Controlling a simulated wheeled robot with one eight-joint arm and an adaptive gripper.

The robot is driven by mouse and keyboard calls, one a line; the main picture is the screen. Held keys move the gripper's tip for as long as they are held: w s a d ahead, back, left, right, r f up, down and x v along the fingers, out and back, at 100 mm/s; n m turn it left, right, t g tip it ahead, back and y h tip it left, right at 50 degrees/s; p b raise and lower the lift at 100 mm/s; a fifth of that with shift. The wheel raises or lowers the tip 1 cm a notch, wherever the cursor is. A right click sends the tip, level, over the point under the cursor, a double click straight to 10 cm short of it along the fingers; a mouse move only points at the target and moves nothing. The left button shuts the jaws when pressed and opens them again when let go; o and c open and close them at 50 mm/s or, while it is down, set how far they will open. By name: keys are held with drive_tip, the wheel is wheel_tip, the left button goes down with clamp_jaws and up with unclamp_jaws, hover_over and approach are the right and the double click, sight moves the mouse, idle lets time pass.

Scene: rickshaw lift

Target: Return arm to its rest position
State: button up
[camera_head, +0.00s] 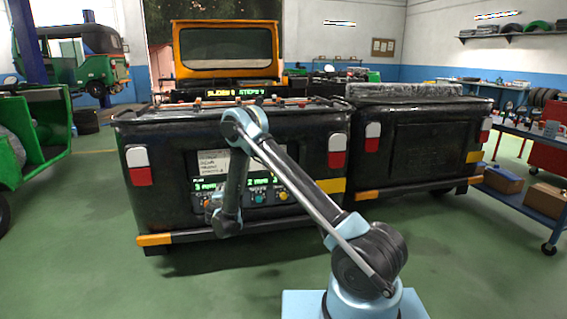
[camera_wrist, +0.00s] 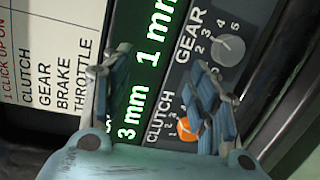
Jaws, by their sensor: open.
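My gripper (camera_wrist: 162,98) is open and empty in the wrist view, with its two fingers apart in front of a control panel. Green display digits (camera_wrist: 150,85) reading "3 mm" and "1 mm" show between and beyond the fingers. An orange knob (camera_wrist: 187,128) under the word CLUTCH is partly behind the right finger. A grey knob (camera_wrist: 228,48) marked GEAR is beyond it. In the head view my arm bends up and then down in front of the panel (camera_head: 265,197) on the dark vehicle back. The fingertips are hard to make out there.
The black vehicle (camera_head: 240,150) stands close ahead, with a second dark box body (camera_head: 430,140) to its right. A green vehicle (camera_head: 30,140) is at the left. A blue cart (camera_head: 525,210) with cardboard boxes is at the right. Green floor (camera_head: 200,285) is clear in front.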

drive_tip(key=w+d+r+m+g+h, duration=0.1)
drive_tip(key=d+r+m+g+h, duration=0.4)
drive_tip(key=d+r, duration=1.2)
drive_tip(key=s+d+r+m+g, duration=0.1)
drive_tip(key=s+d+r+m, duration=0.1)
drive_tip(key=s+d, duration=0.35)
drive_tip(key=s+d+r+m+g, duration=0.1)
drive_tip(key=s+d+r+m, duration=0.15)
drive_tip(key=d, duration=0.65)
drive_tip(key=s+d+r+m, duration=0.2)
drive_tip(key=s+d, duration=0.1)
drive_tip(key=d, duration=0.4)
drive_tip(key=s+d+m+g, duration=0.2)
drive_tip(key=s+d, duration=0.4)
drive_tip(key=s, duration=0.4)
drive_tip(key=s+d+m+g, duration=0.2)
drive_tip(key=s+d, duration=0.4)
drive_tip(key=s, duration=0.5)
drive_tip(key=s+f+m+g+y, duration=0.1)
drive_tip(key=s+f+m+y, duration=0.1)
drive_tip(key=s, duration=0.9)
drive_tip(key=s+f+m+g+y, duration=0.1)
drive_tip(key=s+f, duration=0.4)
drive_tip(key=s, duration=0.7)
drive_tip(key=shift+d+f+m+g+y, duration=0.15)
drive_tip(key=shift+d+m+g+y, duration=0.25)
drive_tip(key=shift+m+g, duration=0.35)
